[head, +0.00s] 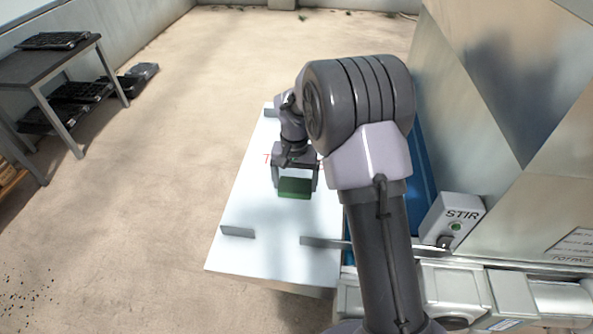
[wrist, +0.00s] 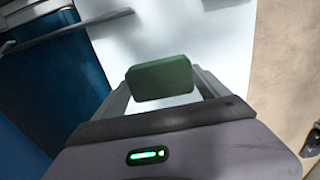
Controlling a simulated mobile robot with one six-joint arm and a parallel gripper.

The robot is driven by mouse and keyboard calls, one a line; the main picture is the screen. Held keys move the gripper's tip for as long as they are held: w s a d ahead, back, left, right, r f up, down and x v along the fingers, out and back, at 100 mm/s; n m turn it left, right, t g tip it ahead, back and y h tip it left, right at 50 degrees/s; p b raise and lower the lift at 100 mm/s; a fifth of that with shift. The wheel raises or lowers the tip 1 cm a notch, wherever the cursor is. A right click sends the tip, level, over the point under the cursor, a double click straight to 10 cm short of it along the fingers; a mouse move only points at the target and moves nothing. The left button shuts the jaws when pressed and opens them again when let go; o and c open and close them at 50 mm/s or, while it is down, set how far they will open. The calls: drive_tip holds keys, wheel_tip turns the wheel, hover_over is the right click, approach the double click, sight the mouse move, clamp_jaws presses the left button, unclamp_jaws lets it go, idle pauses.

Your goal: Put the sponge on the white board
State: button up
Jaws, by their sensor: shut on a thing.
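The sponge (head: 295,188) is a dark green block. My gripper (head: 295,184) is shut on it, with one finger at each side. In the wrist view the sponge (wrist: 160,80) sits between the fingertips of my gripper (wrist: 161,88). The white board (head: 280,255) is a long pale panel beneath my gripper. The sponge is over the board, but I cannot tell whether it touches it. The white board (wrist: 215,45) also fills the middle of the wrist view behind the sponge. My arm hides part of the board's right side.
Low grey strips (head: 238,231) stand on the board. A blue surface (head: 419,165) runs along its right, beside a metal machine (head: 510,110) and a STIR box (head: 455,218). A dark table (head: 45,65) with black trays stands at left. The floor between is open.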

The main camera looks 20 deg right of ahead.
sight(296, 186)
drive_tip(key=f+b, duration=0.1)
drive_tip(key=f, duration=0.2)
drive_tip(key=f+b, duration=0.1)
drive_tip(key=f, duration=0.2)
drive_tip(key=f+b, duration=0.1)
drive_tip(key=f, duration=0.2)
drive_tip(key=shift+s+f+b, duration=0.3)
drive_tip(key=shift+f+b, duration=0.1)
drive_tip(key=shift+r, duration=0.15)
drive_tip(key=o, duration=1.2)
drive_tip(key=shift+w+f, duration=0.1)
drive_tip(key=shift+f, duration=0.1)
drive_tip(key=shift+c, duration=0.2)
wheel_tip(296, 186, up, 13)
drive_tip(key=p, duration=0.4)
drive_tip(key=shift+r, duration=0.15)
drive_tip(key=s+a+r+t+y, duration=0.1)
drive_tip(key=s+r+t, duration=0.1)
drive_tip(key=s+r, duration=0.65)
drive_tip(key=s+a+r+t, duration=0.2)
drive_tip(key=s+r, duration=0.6)
drive_tip(key=r, duration=0.2)
drive_tip(key=s+a+t+y, duration=0.1)
drive_tip(key=s, duration=1.1)
drive_tip(key=shift+s+a+r+t, duration=0.15)
drive_tip(key=shift+s+r+t, duration=0.15)
drive_tip(key=shift+t, duration=0.1)
